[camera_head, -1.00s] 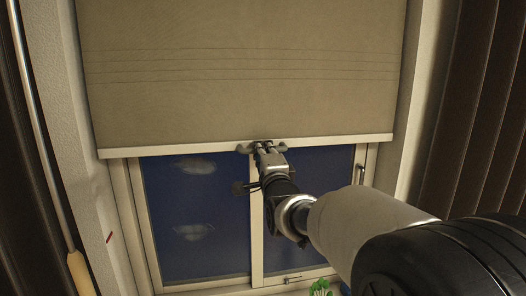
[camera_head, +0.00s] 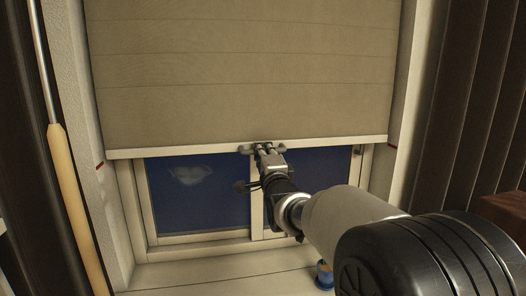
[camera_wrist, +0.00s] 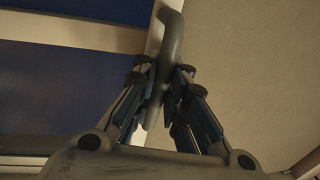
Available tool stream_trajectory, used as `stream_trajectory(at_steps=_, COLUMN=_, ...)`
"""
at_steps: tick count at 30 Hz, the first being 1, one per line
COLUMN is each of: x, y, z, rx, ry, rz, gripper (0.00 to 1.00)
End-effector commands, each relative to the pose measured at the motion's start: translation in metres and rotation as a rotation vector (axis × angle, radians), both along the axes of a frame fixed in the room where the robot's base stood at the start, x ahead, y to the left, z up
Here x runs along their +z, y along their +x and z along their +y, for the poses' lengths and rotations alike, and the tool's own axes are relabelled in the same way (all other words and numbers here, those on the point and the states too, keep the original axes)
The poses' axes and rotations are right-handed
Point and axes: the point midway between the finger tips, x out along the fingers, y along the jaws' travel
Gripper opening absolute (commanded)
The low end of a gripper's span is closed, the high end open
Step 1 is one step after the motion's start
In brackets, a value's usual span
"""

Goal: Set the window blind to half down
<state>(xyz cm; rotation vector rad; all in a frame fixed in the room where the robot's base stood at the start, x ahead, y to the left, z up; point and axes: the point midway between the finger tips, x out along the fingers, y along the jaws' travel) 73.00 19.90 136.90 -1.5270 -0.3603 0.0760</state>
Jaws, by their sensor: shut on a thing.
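The beige window blind (camera_head: 240,75) hangs over the upper part of the window, with a pale bottom bar (camera_head: 190,148) across the dark glass. A grey curved handle (camera_head: 280,150) sits at the middle of that bar; it also shows in the wrist view (camera_wrist: 172,38). My gripper (camera_head: 262,149) is shut on this handle, its fingers on both sides of it in the wrist view (camera_wrist: 160,88). A small red mark (camera_head: 100,166) is on the left wall of the recess, slightly below the bar's left end. Another red mark (camera_head: 393,147) is at the right wall.
The window sill (camera_head: 200,270) is below, with a blue pot (camera_head: 324,276) near my arm. A rod with a wooden grip (camera_head: 75,200) stands at the left. Dark brown curtains (camera_head: 465,110) hang at the right, beside a reddish-brown object (camera_head: 505,212).

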Motion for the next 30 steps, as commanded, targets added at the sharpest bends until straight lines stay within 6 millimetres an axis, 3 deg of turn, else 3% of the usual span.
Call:
stream_trajectory(at_steps=1, x=-0.012, y=0.000, z=0.000, rx=0.000, ry=-0.001, rz=0.002, gripper=0.00)
stream_trajectory(at_steps=6, x=-0.023, y=0.000, z=0.000, rx=0.000, ry=0.000, rz=0.001, gripper=0.00)
stream_trajectory(at_steps=21, x=-0.025, y=0.000, z=0.000, rx=0.000, ry=0.000, rz=0.000, gripper=0.00)
stream_trajectory(at_steps=22, x=-0.025, y=0.000, z=0.000, rx=0.000, ry=0.000, rz=0.000, gripper=0.13)
stream_trajectory(at_steps=30, x=-0.025, y=0.000, z=0.000, rx=0.000, ry=0.000, rz=-0.001, gripper=0.31)
